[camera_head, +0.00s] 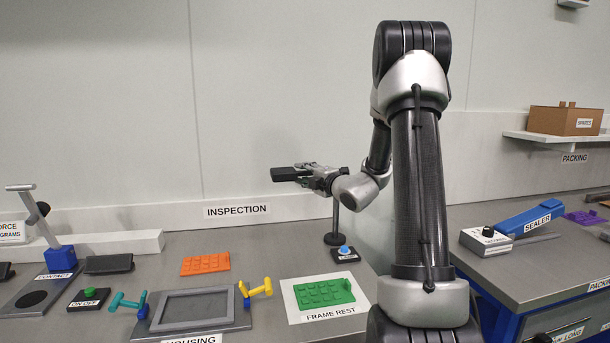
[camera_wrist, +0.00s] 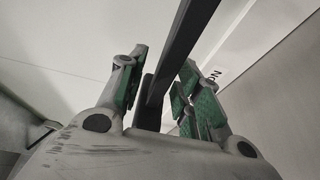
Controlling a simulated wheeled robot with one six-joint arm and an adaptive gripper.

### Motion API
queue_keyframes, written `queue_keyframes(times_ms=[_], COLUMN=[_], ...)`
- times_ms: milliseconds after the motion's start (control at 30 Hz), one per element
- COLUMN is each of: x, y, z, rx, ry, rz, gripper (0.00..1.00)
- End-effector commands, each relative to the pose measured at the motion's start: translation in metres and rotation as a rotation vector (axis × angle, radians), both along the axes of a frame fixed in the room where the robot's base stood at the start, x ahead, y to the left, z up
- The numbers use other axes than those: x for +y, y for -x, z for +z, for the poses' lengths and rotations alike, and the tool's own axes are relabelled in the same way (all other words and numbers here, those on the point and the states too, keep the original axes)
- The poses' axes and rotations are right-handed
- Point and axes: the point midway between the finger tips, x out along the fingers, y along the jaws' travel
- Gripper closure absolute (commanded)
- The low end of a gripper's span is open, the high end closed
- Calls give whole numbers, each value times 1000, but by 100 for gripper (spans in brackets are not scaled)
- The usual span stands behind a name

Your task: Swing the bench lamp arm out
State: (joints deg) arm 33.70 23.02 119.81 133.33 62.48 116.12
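The bench lamp has a dark head and arm (camera_head: 287,174) on a thin upright post above a round base (camera_head: 334,239), at the middle of the inspection bench. My gripper (camera_head: 308,171) is at the lamp arm, just above the post. In the wrist view the dark lamp arm (camera_wrist: 182,48) passes between the two green-padded fingers of my gripper (camera_wrist: 160,85). The fingers stand apart, with gaps visible beside the bar, so the gripper looks open around it. In the head view my gripper and wrist hide part of the lamp arm and the post top.
A blue-button lamp switch box (camera_head: 345,253) sits by the lamp base. A green part lies on the frame rest (camera_head: 299,312). An orange part (camera_head: 205,263) and a grey housing fixture (camera_head: 238,300) are to the left. The wall is close behind the lamp.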

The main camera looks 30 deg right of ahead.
Motion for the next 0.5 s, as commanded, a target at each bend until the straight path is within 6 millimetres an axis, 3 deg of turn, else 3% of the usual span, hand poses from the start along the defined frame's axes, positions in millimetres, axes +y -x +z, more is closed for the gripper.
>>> queue_keyframes(times_ms=[233,400,500], x=[0,0,0], y=[-1,-1,-1], z=[0,0,0], rx=[0,0,1], ry=[0,0,0], rz=[0,0,0], gripper=[68,99,100])
